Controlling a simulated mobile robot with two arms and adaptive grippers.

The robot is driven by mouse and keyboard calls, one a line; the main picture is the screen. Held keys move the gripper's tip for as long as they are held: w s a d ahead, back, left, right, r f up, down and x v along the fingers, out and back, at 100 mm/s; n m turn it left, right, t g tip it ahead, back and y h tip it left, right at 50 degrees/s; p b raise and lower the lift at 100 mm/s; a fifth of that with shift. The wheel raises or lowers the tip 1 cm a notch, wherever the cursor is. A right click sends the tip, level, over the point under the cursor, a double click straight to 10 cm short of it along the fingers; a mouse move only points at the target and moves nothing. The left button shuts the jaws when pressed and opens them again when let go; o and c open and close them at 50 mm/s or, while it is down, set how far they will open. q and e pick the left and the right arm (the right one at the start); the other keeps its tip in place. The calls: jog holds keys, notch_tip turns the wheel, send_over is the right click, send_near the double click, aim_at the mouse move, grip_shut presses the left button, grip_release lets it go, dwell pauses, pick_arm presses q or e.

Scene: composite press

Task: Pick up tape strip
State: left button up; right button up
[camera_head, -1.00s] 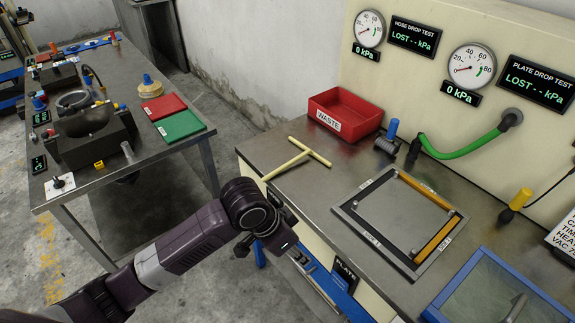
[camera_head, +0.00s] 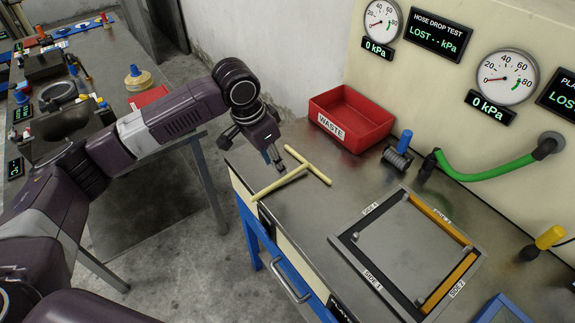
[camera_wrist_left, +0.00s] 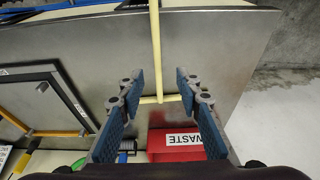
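Two pale yellow strips lie on the metal bench top, meeting in a T: a longer one (camera_head: 278,185) and a shorter crosswise one (camera_head: 318,166). They look like the tape strips. My left gripper (camera_head: 278,164) hangs just above the bench, beside the T's junction. In the left wrist view its two blue-padded fingers (camera_wrist_left: 162,104) are open and empty. The long strip (camera_wrist_left: 155,50) runs up between them, and the short strip (camera_wrist_left: 160,99) spans the gap below. Orange-yellow strips lie on two sides of the square frame (camera_head: 335,240). My right gripper does not show.
A red WASTE bin (camera_head: 350,118) stands behind the T. A blue drawer (camera_head: 280,255) is under the bench's front edge. Bare bench surrounds the T.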

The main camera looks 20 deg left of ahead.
aim_at(279, 181)
pick_arm(q)
jog(key=shift+w+f, duration=0.1)
jog(key=shift+f, duration=0.15)
jog(key=f, duration=0.1)
jog(key=f+p, duration=0.1)
jog(key=f, duration=0.1)
jog(key=shift+s+d+f, duration=0.1)
jog(key=shift+s+d, duration=0.15)
jog(key=shift+d, duration=0.1)
jog(key=x, duration=0.2)
jog(key=shift+w+f+p, duration=0.3)
jog(key=shift+p, duration=0.05)
jog(key=shift+f, duration=0.3)
jog(key=c, duration=0.9)
grip_shut()
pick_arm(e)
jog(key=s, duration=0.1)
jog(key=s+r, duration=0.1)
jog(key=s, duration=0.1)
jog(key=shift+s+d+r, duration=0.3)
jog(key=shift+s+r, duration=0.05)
